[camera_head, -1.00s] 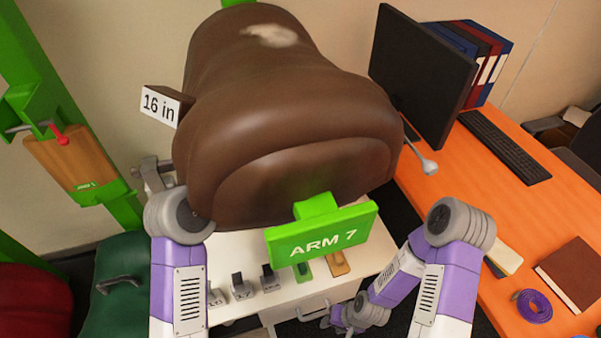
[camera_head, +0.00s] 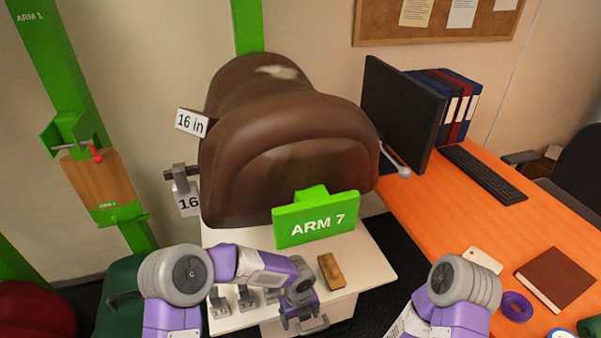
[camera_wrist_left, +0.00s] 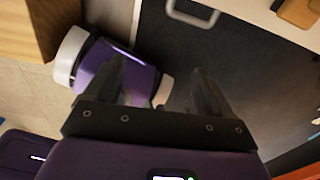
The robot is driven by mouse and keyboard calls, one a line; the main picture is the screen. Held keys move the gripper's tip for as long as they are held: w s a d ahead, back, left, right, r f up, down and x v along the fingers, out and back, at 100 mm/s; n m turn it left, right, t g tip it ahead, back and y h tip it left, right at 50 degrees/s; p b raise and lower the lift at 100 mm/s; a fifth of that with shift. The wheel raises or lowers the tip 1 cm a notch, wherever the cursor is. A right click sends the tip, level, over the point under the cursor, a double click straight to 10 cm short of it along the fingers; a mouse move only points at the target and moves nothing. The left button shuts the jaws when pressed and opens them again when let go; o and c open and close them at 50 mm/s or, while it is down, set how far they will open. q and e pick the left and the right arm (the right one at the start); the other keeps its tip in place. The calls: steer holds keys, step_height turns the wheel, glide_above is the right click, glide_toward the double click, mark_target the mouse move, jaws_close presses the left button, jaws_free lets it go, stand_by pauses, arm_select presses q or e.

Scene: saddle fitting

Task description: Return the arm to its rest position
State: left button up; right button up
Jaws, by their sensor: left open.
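My left arm (camera_head: 180,270) comes in from the lower left and bends to the right across the front of the white cabinet top (camera_head: 375,262). Its gripper (camera_head: 300,315) points down near the cabinet's front edge, in front of the green ARM 7 sign (camera_head: 316,221). In the left wrist view the two dark fingers (camera_wrist_left: 158,92) are apart with nothing between them. My right arm (camera_head: 462,285) is at the lower right; its gripper is out of view. The brown saddle (camera_head: 290,150) sits on its green stand behind the sign.
Several grey gauges (camera_head: 245,298) and a wooden block (camera_head: 331,270) are on the cabinet top. The orange desk (camera_head: 450,215) on the right holds a monitor (camera_head: 402,112), keyboard (camera_head: 483,174), notebook (camera_head: 554,280) and purple coil (camera_head: 515,307). A green post with a wooden board (camera_head: 100,188) stands left.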

arm_select(q)
steer(key=s+a+f+n+h+p, duration=0.1)
steer(key=s+n, duration=0.4)
steer(key=n, duration=0.6)
steer(key=s+a+f+n+h+p, duration=0.1)
steer(key=s+a+n, duration=0.4)
steer(key=n, duration=0.6)
steer(key=s+a+f+n+h+p, duration=0.1)
steer(key=s+a+f+n+p, duration=0.1)
steer(key=n, duration=1)
steer(key=s+a+f, duration=0.1)
steer(key=s+f, duration=0.1)
steer(key=s, duration=0.1)
steer(key=shift+s+a+f+t+h+p, duration=0.25)
steer(key=shift+a+f+t+h+p, duration=0.05)
steer(key=shift+a+f+t+h, duration=0.1)
arm_select(e)
steer(key=r, duration=0.2)
steer(key=w+r, duration=0.1)
steer(key=r, duration=0.1)
steer(key=shift+r, duration=0.3)
